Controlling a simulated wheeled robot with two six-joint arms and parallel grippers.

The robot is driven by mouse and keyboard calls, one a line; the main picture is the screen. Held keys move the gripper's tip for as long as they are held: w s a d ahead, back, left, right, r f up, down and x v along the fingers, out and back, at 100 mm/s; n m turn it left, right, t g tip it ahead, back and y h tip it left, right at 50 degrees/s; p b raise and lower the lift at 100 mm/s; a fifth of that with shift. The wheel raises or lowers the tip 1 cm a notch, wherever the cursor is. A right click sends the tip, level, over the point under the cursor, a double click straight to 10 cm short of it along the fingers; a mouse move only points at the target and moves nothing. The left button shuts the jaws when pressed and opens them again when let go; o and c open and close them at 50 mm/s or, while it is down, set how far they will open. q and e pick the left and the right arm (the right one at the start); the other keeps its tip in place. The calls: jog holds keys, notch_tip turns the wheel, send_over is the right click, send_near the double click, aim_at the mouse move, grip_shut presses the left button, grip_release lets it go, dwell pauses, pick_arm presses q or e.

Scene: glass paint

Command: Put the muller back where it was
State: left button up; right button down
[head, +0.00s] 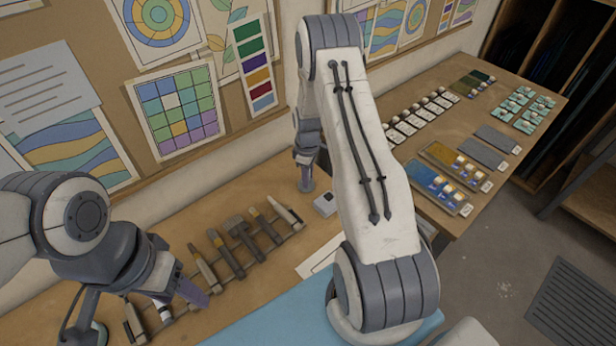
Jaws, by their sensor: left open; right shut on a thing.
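My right gripper (305,163) is shut above the back part of the wooden workbench, pointing down. A grey-purple piece (306,183) shows at its lower end. It appears to be the muller, upright, but it is small and I cannot clearly separate it from the fingers. I cannot tell whether its foot touches the bench. My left gripper (180,300) is open and empty at the lower left, over the near end of the tool rack. My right forearm hides the bench behind it.
A rack (240,262) holds several brushes and tools along the bench. A small grey-white block (325,204) stands just right of my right gripper. A blue mat (275,318) lies in front. Paint trays (437,187) and sample cards (402,128) cover the table at right.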

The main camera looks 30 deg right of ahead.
jog(key=shift+f, duration=0.25)
jog(key=c, duration=0.6)
grip_release()
jog(key=shift+o, duration=0.2)
